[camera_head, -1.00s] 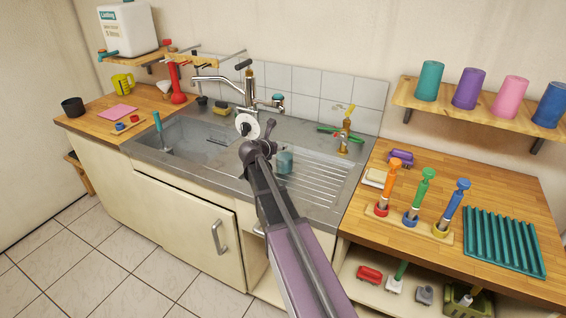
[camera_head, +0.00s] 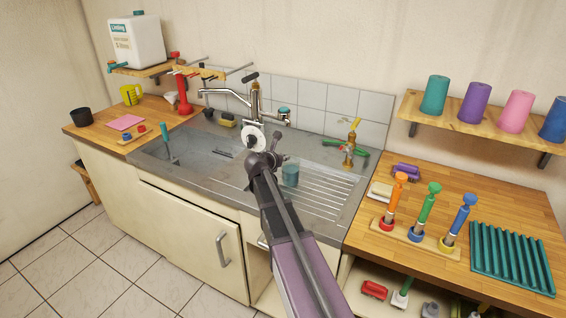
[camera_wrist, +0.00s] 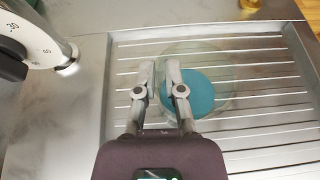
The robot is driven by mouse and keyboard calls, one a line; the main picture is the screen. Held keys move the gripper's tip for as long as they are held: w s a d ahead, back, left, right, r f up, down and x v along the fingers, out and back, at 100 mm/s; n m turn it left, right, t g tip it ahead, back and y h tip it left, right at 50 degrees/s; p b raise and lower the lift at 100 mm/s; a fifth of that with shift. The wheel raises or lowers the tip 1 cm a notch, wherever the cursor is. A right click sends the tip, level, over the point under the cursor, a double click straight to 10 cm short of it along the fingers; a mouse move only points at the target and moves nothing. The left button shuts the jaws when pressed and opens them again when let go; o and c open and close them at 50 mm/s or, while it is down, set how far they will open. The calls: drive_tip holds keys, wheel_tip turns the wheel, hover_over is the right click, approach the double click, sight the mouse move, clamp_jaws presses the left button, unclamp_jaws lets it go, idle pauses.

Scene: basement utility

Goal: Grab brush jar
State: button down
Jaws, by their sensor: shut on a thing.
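The brush jar (camera_head: 290,176) is a clear glass jar with teal in its bottom, upright at the sink's ribbed draining board. In the wrist view the jar (camera_wrist: 203,95) is seen from above. My gripper (camera_wrist: 159,76) is at its left side, with one finger outside the glass and one over the inside. It is shut on the jar's wall. In the head view my gripper (camera_head: 276,160) is beside the jar, and my arm hides part of the draining board. Whether the jar touches the board is hard to tell.
The tap (camera_head: 254,100) rises behind my gripper. A white dial (camera_wrist: 38,42) is near it on the left. A brass valve (camera_head: 350,143) stands behind the draining board. A rack of colored-handled tools (camera_head: 407,232) is on the right counter. The sink basin (camera_head: 195,157) is left.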

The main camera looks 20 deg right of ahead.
drive_tip(key=shift+r, duration=0.2)
drive_tip(key=s+a+r+p, duration=0.2)
drive_tip(key=s, duration=0.5)
drive_tip(key=s+a+r+p, duration=0.2)
drive_tip(key=s, duration=0.6)
drive_tip(key=shift+s+r+p, duration=0.25)
drive_tip(key=shift+s+p, duration=0.05)
drive_tip(key=shift+p, duration=0.1)
